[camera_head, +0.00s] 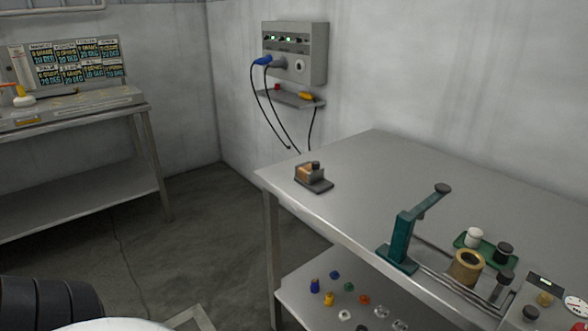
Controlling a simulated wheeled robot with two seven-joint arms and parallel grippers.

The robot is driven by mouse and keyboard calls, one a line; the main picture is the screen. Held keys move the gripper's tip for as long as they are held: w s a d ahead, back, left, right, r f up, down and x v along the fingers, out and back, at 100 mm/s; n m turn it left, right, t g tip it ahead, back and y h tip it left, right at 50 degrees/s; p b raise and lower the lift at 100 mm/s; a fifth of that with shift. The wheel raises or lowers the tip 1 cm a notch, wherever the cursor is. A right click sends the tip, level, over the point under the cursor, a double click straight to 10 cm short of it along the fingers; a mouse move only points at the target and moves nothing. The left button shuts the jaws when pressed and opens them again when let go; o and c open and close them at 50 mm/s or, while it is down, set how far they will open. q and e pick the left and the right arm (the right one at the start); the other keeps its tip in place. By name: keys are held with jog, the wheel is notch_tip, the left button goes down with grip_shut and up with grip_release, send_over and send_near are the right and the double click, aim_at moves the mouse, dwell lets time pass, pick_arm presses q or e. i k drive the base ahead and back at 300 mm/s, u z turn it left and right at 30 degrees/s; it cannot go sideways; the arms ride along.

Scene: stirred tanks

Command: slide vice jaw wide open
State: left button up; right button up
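On the right-hand table stands a teal upright (401,244) with a slanted arm ending in a dark round knob (443,188). Metal rails (437,283) run from its foot toward the lower right. A brass ring-shaped part (467,267) sits at the rails, and a dark-knobbed post (503,284) stands to its right. This looks like the vice assembly, but I cannot tell which part is the jaw or how far it is open. Neither of my grippers is in view.
A green tray (460,241) with a white and a black jar lies behind the rails. A small block on a dark base (313,177) sits near the table's left corner. A control box (296,52) hangs on the wall. The table's middle is clear.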

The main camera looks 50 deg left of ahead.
aim_at(317, 173)
jog(key=u, duration=0.85)
jog(key=i, duration=0.3)
jog(key=u, duration=0.4)
jog(key=k, duration=0.45)
jog(key=z, duration=0.3)
